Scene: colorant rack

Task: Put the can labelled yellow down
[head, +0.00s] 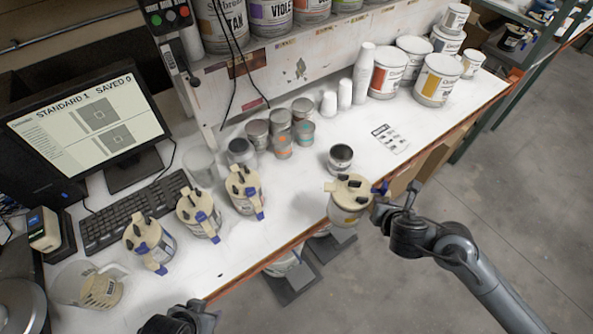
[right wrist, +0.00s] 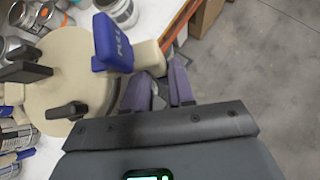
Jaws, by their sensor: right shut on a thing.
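The can with a beige lid (head: 350,189), black levers and a blue pull tab is at the table's front edge. My right gripper (head: 384,205) is shut on it from the right. In the right wrist view its lid (right wrist: 70,85) and blue tab marked PULL (right wrist: 112,43) show beside the purple fingers (right wrist: 160,88). The can looks upright, its body overlapping the edge; I cannot tell whether it touches the table. Its label is not readable. My left gripper (head: 185,320) is partly in view at the bottom, its fingers unclear.
Several similar lidded cans (head: 199,213) stand at left before the keyboard (head: 135,212). An open tin (head: 340,158) stands just behind the held can. White table (head: 290,203) is clear left of the can.

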